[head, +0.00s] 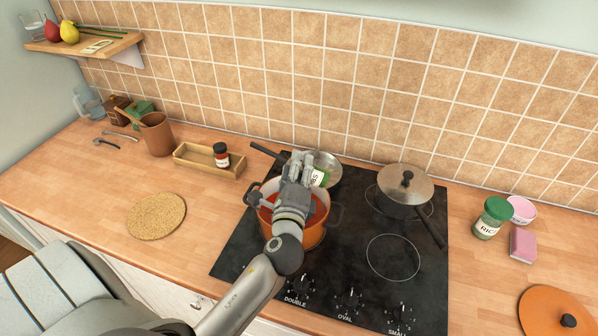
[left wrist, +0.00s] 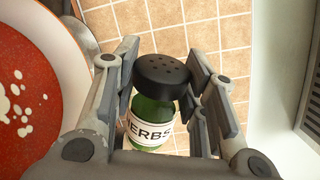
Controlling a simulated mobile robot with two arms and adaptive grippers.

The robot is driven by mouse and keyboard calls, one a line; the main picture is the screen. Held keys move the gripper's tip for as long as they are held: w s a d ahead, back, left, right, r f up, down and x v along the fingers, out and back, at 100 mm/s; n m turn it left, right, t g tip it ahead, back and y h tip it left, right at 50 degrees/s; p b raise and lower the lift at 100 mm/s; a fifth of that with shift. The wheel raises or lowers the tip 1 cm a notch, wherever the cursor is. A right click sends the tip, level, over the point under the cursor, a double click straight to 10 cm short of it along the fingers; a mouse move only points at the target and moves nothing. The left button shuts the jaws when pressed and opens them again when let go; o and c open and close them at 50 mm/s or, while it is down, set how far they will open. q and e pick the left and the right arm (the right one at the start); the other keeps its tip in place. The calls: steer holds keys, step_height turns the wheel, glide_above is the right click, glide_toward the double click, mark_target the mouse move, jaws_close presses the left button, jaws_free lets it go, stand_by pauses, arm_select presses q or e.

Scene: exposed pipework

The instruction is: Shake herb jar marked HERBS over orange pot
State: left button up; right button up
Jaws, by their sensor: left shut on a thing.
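The orange pot (head: 312,238) stands on the left side of the black hob, open, with red food inside. In the left wrist view its red contents with white bits (left wrist: 25,95) show at the left. My left gripper (head: 298,172) is above the pot, toward its back rim, shut on the herb jar. The herb jar (head: 319,178) is mostly hidden by the fingers in the head view. In the left wrist view the jar (left wrist: 153,108) is green with a white HERBS label and a black perforated cap, held between both fingers. I cannot tell its exact tilt. My right gripper is not in view.
A metal pan (head: 328,166) sits behind the orange pot, and a lidded pan (head: 405,188) at the hob's back right. A RICE jar (head: 488,222), pink bowl (head: 524,213) and pink sponge (head: 522,246) stand right. A wooden tray (head: 190,163) and cork mat (head: 156,216) are left.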

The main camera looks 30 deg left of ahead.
arm_select(q)
steer(key=shift+f+n+b, duration=0.55)
steer(key=shift+n+b, duration=0.45)
steer(key=n+b, duration=0.2)
steer(key=f+n+b, duration=0.1)
steer(key=n+b, duration=0.3)
steer(key=b, duration=0.1)
steer(key=shift+d+f, duration=0.1)
steer(key=shift+f, duration=0.3)
steer(key=shift+f+n+b, duration=0.1)
steer(key=shift+n+b, duration=0.8)
steer(key=shift+n, duration=0.5)
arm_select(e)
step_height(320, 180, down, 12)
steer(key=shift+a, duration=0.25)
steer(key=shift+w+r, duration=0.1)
arm_select(q)
step_height(320, 180, up, 4)
steer(key=p, duration=0.4)
steer(key=shift+r, duration=0.2)
step_height(320, 180, down, 4)
steer(key=b, duration=0.3)
steer(key=shift+f, duration=0.25)
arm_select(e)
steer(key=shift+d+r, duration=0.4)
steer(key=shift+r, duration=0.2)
